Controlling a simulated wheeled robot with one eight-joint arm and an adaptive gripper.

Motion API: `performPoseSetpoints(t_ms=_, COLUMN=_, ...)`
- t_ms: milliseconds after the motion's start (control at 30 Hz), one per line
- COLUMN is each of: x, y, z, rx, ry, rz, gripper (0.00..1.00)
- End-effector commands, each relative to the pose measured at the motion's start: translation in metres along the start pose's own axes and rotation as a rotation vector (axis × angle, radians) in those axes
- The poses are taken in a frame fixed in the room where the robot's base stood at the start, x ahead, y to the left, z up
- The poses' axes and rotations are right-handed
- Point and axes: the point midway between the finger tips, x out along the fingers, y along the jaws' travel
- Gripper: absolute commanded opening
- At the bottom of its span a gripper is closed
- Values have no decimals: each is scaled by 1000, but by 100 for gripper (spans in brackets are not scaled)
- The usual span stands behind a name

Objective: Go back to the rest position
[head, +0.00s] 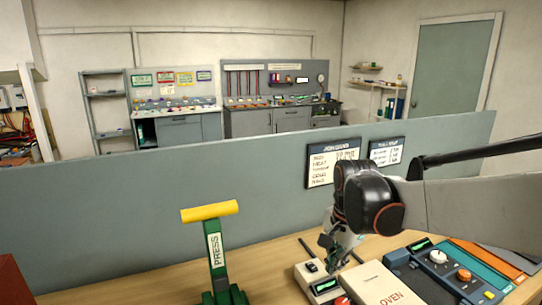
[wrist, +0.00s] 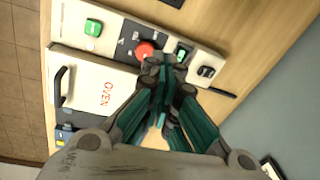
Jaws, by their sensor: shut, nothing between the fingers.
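My gripper (head: 340,252) is at the lower right in the head view, above the control end of the oven. In the wrist view my gripper (wrist: 160,75) has its teal fingers together, with nothing between them. The white oven (wrist: 90,75) lies below it, with a black handle and red OVEN lettering. It also shows in the head view (head: 385,288). Its panel has a green button (wrist: 93,27), a red knob (wrist: 144,49), a small green display (wrist: 182,52) and a black switch (wrist: 206,72). The fingertips overlap the panel in the picture; I cannot tell whether they touch it.
A green press (head: 215,255) with a yellow handle (head: 210,211) stands left of my gripper on the wooden table (head: 275,265). A blue-grey device (head: 440,272) with knobs lies at the right. A grey partition (head: 180,195) with two signs runs behind the table.

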Motion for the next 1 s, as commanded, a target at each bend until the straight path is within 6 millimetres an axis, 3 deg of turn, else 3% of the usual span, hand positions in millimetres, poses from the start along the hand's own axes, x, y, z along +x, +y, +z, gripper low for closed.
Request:
performPoseSetpoints(t_ms=267, x=-28, y=38, z=12, rx=-194, ry=59, rz=-77, gripper=0)
performPoseSetpoints(t_ms=500, x=-50, y=86, z=29, rx=-453, ry=164, rz=-157, gripper=0)
performPoseSetpoints(t_ms=800, x=-55, y=143, z=51, rx=-769, ry=328, rz=-217, gripper=0)
performPoseSetpoints(t_ms=1000, x=-50, y=167, z=61, rx=-924, ry=422, rz=-226, gripper=0)
